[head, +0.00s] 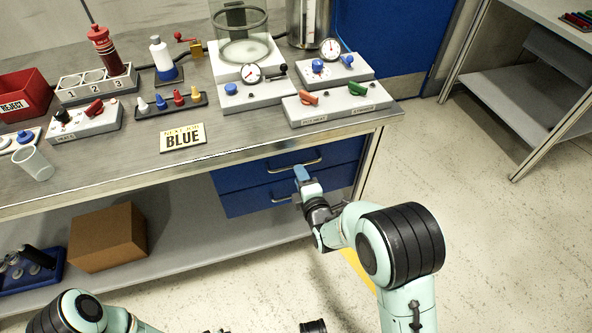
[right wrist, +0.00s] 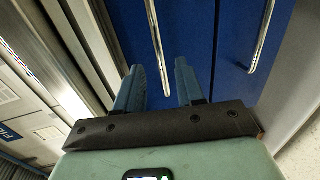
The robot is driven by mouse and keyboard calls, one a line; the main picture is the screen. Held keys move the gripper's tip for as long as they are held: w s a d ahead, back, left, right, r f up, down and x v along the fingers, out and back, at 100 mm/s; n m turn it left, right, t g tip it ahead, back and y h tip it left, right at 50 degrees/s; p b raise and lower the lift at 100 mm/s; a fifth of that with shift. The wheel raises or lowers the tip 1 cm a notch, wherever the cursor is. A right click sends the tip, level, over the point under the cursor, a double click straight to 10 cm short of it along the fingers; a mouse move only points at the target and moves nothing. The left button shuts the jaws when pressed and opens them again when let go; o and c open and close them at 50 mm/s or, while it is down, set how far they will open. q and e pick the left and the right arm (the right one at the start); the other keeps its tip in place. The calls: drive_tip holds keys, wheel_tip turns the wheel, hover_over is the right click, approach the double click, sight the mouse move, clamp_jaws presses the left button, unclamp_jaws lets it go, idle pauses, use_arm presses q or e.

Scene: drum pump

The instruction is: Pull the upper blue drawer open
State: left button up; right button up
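The upper blue drawer (head: 262,169) sits under the right end of the bench and looks shut. Its silver bar handle (head: 308,163) shows just above my right gripper (head: 301,174). In the right wrist view the picture is turned, and the upper handle (right wrist: 157,50) runs into the gap between the two blue fingers of my right gripper (right wrist: 158,72). The fingers are apart, with a finger on each side of the bar; I cannot tell how deep the bar lies between them.
A lower blue drawer (head: 247,199) with its own handle (right wrist: 262,38) lies below. The bench top (head: 225,153) overhangs the drawers and carries gauges, switches and a "BLUE" sign (head: 183,138). A cardboard box (head: 107,238) stands on the lower shelf. The floor to the right is clear.

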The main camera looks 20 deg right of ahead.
drive_tip(key=shift+b+x, duration=0.45)
drive_tip(key=shift+x, duration=1.8)
drive_tip(key=shift+c, duration=0.3)
clamp_jaws()
